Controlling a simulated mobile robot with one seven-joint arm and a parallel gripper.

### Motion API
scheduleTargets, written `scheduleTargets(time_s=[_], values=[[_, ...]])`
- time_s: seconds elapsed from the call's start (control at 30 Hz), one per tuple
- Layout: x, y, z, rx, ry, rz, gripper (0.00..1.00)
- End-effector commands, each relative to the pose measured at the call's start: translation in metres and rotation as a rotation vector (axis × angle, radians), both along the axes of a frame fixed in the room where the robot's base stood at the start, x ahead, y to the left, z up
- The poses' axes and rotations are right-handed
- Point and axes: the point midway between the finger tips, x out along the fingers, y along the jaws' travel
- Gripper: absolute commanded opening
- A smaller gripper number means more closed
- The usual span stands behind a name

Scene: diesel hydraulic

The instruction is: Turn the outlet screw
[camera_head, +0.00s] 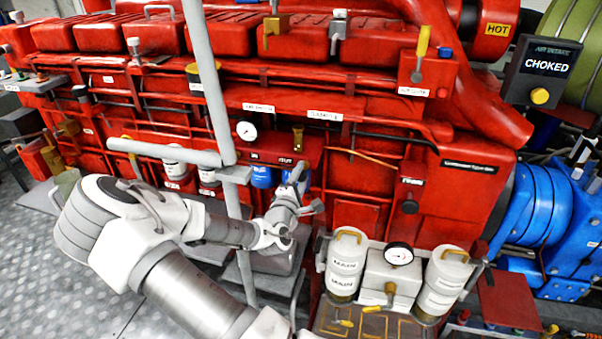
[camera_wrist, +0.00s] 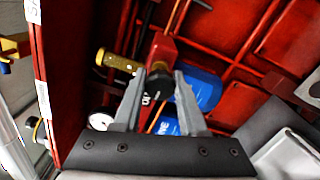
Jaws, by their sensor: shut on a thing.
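A black knob (camera_wrist: 157,88), which looks like the outlet screw, sticks out from a small red block (camera_wrist: 162,48) in the wrist view. White lettering on it is only partly readable. My gripper (camera_wrist: 161,85) is shut on it, one grey finger on each side. There the knob is hidden behind my fingers.
A brass handle (camera_wrist: 117,62) and a blue canister (camera_wrist: 203,88) sit close to the fingers. A dial gauge (camera_head: 246,131) is on the engine, up and left. A grey vertical post (camera_head: 205,85) stands near my arm. White canisters (camera_head: 346,262) stand at lower right.

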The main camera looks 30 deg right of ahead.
Motion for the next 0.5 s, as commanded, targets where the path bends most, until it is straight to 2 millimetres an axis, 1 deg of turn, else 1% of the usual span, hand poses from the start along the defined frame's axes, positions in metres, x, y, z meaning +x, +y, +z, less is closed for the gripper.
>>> scheduleTargets(time_s=[0.2, 0.5], values=[[0.0002, 0.0007, 0.0001, -0.138, 0.152, 0.002, 0.0], [0.0002, 0.0007, -0.0001, -0.289, 0.321, 0.002, 0.0]])
